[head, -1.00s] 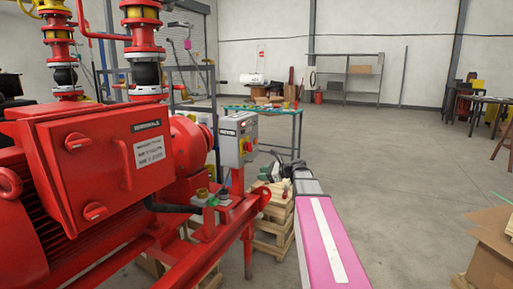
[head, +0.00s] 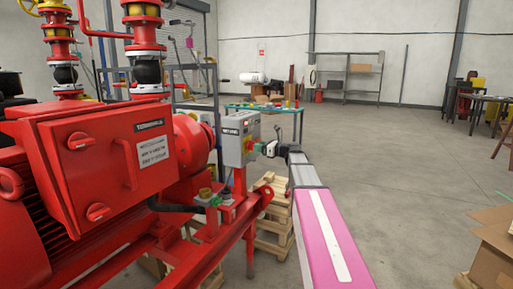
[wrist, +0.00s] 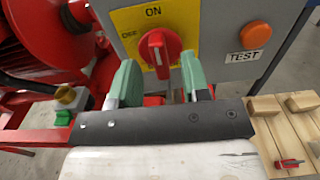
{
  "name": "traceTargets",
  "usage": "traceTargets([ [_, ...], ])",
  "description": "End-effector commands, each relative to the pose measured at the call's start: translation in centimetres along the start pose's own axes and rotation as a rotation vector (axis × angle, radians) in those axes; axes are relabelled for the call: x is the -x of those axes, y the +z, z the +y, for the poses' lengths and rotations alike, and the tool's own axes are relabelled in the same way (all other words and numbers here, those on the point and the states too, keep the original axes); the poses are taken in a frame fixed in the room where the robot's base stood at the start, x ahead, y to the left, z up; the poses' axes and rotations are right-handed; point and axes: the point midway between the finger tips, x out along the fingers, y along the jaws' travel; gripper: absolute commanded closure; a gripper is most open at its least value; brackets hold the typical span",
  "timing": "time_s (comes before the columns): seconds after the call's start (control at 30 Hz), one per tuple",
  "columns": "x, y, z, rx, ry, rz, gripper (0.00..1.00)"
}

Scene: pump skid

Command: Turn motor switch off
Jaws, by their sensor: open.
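The motor switch is a red rotary knob (wrist: 158,50) on a yellow plate marked ON at the top and OFF at the left. Its white pointer line is tilted, and I cannot tell exactly which mark it lines up with. It sits on the front of a grey control box (head: 238,131). My gripper (wrist: 160,75) is open, its two green fingers on either side below the knob and pointing at the box. In the head view my gripper (head: 262,148) is close to the box's right side. Whether a finger touches the knob cannot be told.
An orange button (wrist: 255,36) with a TEST label is right of the knob. A big red motor (head: 100,170) fills the left, with a red frame below. Wooden pallets (head: 275,225) lie under the box.

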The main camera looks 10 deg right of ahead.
Motion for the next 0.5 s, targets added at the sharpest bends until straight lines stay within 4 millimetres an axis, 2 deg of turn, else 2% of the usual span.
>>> traceTargets([
  [0.2,-1.5,0.0,0.0,0.000,0.000,0.000,0.57],
  [0.47,-1.6,0.0,0.0,0.001,-0.001,0.001,0.57],
  [0.5,-1.6,0.0,0.0,0.001,-0.001,0.001,0.61],
])
